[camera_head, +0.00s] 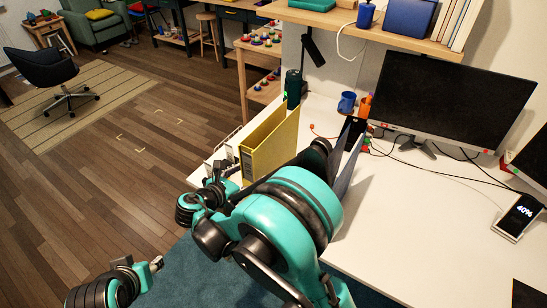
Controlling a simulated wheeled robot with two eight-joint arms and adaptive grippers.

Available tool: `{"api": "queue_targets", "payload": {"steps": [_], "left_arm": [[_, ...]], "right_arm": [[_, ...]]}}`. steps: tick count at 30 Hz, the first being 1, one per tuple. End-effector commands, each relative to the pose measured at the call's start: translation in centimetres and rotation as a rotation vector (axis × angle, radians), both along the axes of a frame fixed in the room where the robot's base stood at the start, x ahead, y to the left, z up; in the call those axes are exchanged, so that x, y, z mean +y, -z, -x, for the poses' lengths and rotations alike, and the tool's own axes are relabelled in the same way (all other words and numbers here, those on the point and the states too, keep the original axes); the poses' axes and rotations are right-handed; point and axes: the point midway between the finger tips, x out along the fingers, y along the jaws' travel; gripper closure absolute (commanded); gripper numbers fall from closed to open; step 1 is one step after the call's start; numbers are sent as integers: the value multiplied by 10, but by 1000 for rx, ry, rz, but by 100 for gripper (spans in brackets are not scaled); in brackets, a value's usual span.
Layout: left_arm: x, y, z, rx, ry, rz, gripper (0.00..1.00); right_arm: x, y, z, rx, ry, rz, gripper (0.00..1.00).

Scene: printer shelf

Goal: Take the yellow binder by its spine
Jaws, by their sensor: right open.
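The yellow binder (270,140) stands upright near the left edge of the white desk, with its narrow spine and label (246,164) facing the near left. My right gripper (228,170) is open, close to the left of the spine. It is small and partly merged with my wrist, so I cannot tell whether a finger touches the binder. My teal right arm hides the binder's lower right part. My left gripper (150,268) is low at the bottom left, away from the desk; its jaws are too unclear to read.
White holders (222,150) stand left of the binder and a grey-blue one (347,165) to its right. A dark green cylinder (292,90), a blue mug (347,103), a monitor (450,100) and cables are behind. The desk's right front (430,220) is mostly clear.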

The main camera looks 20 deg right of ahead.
Motion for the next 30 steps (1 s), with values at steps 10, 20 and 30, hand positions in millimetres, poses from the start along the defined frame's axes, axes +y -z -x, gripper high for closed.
{"api": "queue_targets", "payload": {"steps": [10, 20, 30], "left_arm": [[0, 22, 0, 0, 0, 0, 60], [0, 26, 0, 0, 0, 0, 60], [0, 26, 0, 0, 0, 0, 60]], "right_arm": [[-26, 22, -27, -1, 4, 0, 28], [-41, 26, -39, 0, 0, 0, 28], [-41, 26, -39, -1, 0, 1, 100]]}}
